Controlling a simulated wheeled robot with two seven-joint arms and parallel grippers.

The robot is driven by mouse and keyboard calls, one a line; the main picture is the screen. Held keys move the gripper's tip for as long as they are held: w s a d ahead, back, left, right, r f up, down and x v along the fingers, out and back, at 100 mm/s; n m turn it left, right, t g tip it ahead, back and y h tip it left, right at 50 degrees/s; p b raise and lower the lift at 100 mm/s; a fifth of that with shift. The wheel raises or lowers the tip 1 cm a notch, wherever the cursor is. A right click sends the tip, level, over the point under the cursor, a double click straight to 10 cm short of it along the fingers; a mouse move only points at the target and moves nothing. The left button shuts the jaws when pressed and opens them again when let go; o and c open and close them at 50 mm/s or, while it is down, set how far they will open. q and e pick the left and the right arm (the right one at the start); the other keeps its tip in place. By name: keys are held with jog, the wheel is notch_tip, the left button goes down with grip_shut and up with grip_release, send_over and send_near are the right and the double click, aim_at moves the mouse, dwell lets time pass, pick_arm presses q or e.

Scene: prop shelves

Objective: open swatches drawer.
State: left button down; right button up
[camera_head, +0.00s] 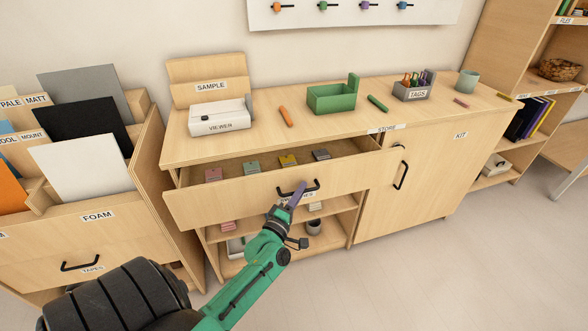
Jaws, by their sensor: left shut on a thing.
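The swatches drawer (240,195) is a wide wooden drawer under the cabinet top, and it stands pulled out. Inside it lie small swatches: a pink one (213,175), a green one (252,167), a yellow one (288,161) and a dark grey one (321,155). A black handle (312,186) is on its front, above a label that is mostly hidden. My left gripper (299,193), at the end of a green arm, is at the handle and shut on it. My right gripper is not in view.
The cabinet top holds a viewer box (219,118), a green bin (332,97), a tags box (414,88) and a cup (467,81). A kit door (430,165) is right of the drawer. Open shelves lie below the drawer. The floor (440,280) in front is clear.

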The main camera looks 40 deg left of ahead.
pick_arm(q)
jog(key=s+d+p, duration=0.3)
jog(key=s+d, duration=0.4)
jog(key=d, duration=0.4)
jog(key=shift+s, duration=0.3)
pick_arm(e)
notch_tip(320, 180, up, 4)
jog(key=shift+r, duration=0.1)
pick_arm(q)
jog(key=c, duration=0.9)
grip_release()
jog(key=shift+s, duration=0.1)
jog(key=b+v, duration=0.1)
jog(key=v, duration=1.3)
jog(key=shift+s+b, duration=0.15)
jog(key=shift+b, duration=0.2)
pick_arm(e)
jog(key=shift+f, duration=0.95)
pick_arm(q)
jog(key=shift+f, duration=0.1)
